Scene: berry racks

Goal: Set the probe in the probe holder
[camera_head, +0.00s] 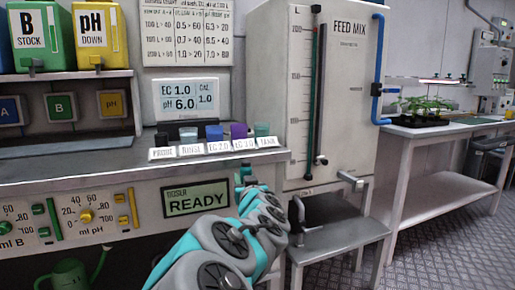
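A row of small cups stands on the front edge of the bench shelf, each behind a white label. The leftmost label seems to read PROBE, and a small dark holder (161,139) stands behind it. I cannot make out a separate probe there. To its right are a grey cup (188,134), a blue cup (214,132), a purple cup (238,131) and a teal-grey cup (262,130). My grey and teal arm rises from the bottom middle in front of the bench, below the cups. My gripper's fingers cannot be made out behind the arm links.
A display (184,99) stands behind the cups. A DOSER panel (197,198) reading READY and dials are below. A tall FEED MIX tank (340,85) stands right, with a grey step (340,237) before it. A plant table (455,128) is farther right.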

